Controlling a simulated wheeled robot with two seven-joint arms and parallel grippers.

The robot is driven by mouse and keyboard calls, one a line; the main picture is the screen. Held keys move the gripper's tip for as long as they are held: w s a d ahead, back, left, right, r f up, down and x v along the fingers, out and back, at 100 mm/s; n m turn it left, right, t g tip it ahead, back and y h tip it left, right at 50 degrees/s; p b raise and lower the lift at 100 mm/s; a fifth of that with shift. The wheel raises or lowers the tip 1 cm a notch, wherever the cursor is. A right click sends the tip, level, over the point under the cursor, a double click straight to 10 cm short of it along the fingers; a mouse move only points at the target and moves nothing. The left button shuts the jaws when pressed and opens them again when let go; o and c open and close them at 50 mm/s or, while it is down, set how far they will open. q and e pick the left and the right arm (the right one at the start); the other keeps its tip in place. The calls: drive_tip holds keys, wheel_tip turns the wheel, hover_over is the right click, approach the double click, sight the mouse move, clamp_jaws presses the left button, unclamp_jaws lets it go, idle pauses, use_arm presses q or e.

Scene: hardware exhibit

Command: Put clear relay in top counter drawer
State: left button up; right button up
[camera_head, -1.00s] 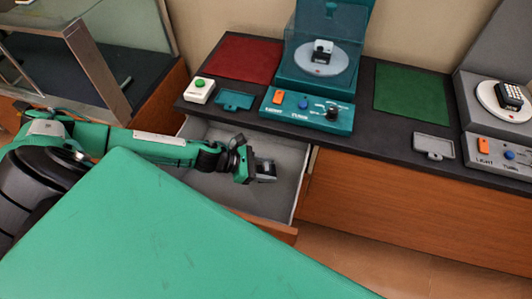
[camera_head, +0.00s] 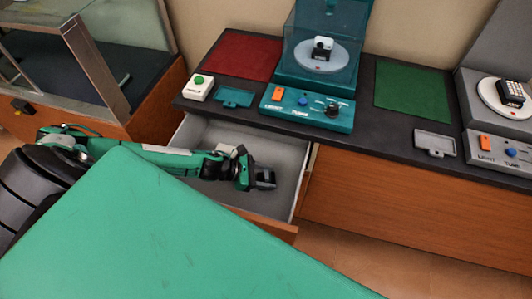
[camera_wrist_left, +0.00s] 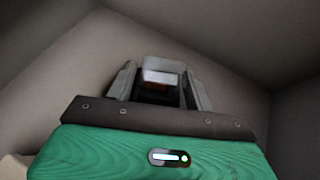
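The top counter drawer (camera_head: 285,210) is pulled open below the counter and shows a grey interior. My left gripper (camera_head: 265,178) reaches in from the left and is inside the drawer's opening. In the left wrist view, the clear relay (camera_wrist_left: 163,76), a small block with a see-through top and a dark and orange inside, sits between the two fingers of the left gripper (camera_wrist_left: 160,90), which look closed on it. Grey drawer walls surround it. The gap to the drawer floor is hard to judge. My right gripper is not in view.
The dark counter (camera_head: 385,128) above the drawer holds a teal display unit (camera_head: 310,110) with a clear cover, a white box with a green button (camera_head: 198,87), and red and green mats (camera_head: 412,92). A glass case (camera_head: 110,60) stands at left. A pale object (camera_head: 228,149) shows behind my wrist.

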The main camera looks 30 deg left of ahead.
use_arm(q)
drive_tip(key=o, duration=0.4)
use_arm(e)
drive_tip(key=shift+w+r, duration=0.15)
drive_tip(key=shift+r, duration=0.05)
use_arm(q)
drive_tip(key=shift+r, duration=0.2)
drive_tip(key=shift+v, duration=1.25)
drive_tip(key=v, duration=0.3)
drive_tip(key=shift+s+a+b, duration=0.2)
drive_tip(key=shift+b, duration=0.1)
drive_tip(key=shift+s+a+r, duration=0.25)
drive_tip(key=shift+a, duration=0.15)
drive_tip(key=shift+s+a+r, duration=0.1)
drive_tip(key=shift+r, duration=0.05)
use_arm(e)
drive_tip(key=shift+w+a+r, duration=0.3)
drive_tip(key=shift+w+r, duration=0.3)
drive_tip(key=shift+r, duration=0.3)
